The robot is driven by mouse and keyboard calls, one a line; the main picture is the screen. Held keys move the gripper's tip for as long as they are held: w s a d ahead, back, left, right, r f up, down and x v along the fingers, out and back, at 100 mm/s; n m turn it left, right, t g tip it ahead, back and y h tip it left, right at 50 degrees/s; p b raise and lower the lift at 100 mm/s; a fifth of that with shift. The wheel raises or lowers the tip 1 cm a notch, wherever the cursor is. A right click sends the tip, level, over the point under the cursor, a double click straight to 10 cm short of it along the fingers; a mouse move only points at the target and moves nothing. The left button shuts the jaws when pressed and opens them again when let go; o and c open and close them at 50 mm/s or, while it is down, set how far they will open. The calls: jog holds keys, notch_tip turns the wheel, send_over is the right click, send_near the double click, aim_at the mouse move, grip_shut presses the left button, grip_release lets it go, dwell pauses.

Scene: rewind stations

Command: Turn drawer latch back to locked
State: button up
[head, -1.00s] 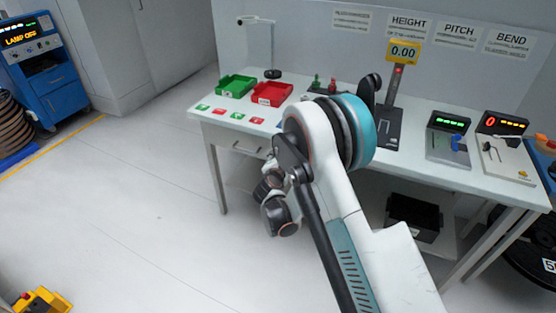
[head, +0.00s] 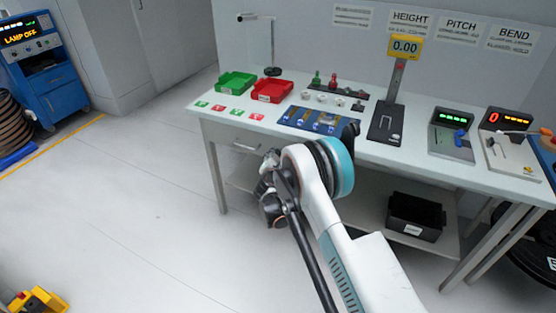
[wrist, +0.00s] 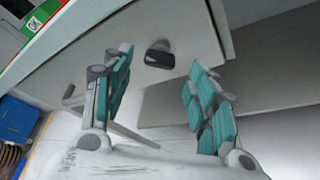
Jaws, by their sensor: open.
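The drawer latch (wrist: 160,58) shows in the wrist view as a dark, rounded block with a grey round mount behind it. It stands out from the pale front under the tabletop, its long side lying roughly across the picture. My gripper (wrist: 163,64) is open, with one teal-padded finger on each side of the latch in the picture. I see no contact, and the depth gap is hard to tell. In the head view the drawer (head: 236,140) looks shut, with a bar handle.
The white table (head: 420,165) carries a green tray (head: 236,86), a red tray (head: 272,92), a blue panel (head: 312,121) and several devices toward the right. A black bin (head: 414,217) sits on the lower shelf.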

jog(key=x, duration=0.3)
jog(key=shift+w+b, duration=0.15)
jog(key=shift+b, duration=0.25)
jog(key=c, duration=1.1)
jog(key=shift+o, duration=0.2)
jog(key=n+g+h, duration=0.1)
jog(key=n, duration=0.1)
jog(key=n+g+h, duration=0.1)
jog(key=n+h, duration=0.1)
jog(key=n, duration=0.1)
jog(key=shift+w+a+r+n, duration=0.1)
jog(key=shift+a+n, duration=0.15)
jog(key=shift+n, duration=0.05)
jog(key=shift+h, duration=0.3)
